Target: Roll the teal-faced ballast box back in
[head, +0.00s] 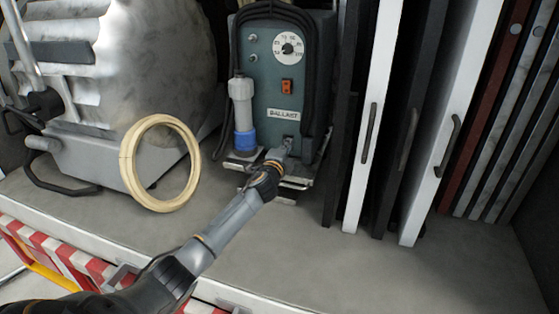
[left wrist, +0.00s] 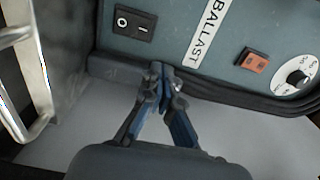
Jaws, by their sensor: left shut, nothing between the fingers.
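The ballast box (head: 270,85) stands at the back of the truck bed in the head view. Its teal face carries a dial, an orange switch and a "BALLAST" label, and black cable hangs around it. The teal face (left wrist: 180,30) fills the top of the left wrist view, with a black rocker switch. My left gripper (head: 280,155) is at the lower part of the box in the head view. In the left wrist view the left gripper (left wrist: 160,72) is shut and empty, its tips close to the face's dark lower edge; contact is unclear. My right gripper is not in view.
A large grey lamp-like machine (head: 120,70) stands left, with a cream ring (head: 130,165) leaning before it. White and dark panels with handles (head: 465,120) stand upright at right. A red-and-white barrier (head: 75,260) lies along the front edge. The bed at front right is clear.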

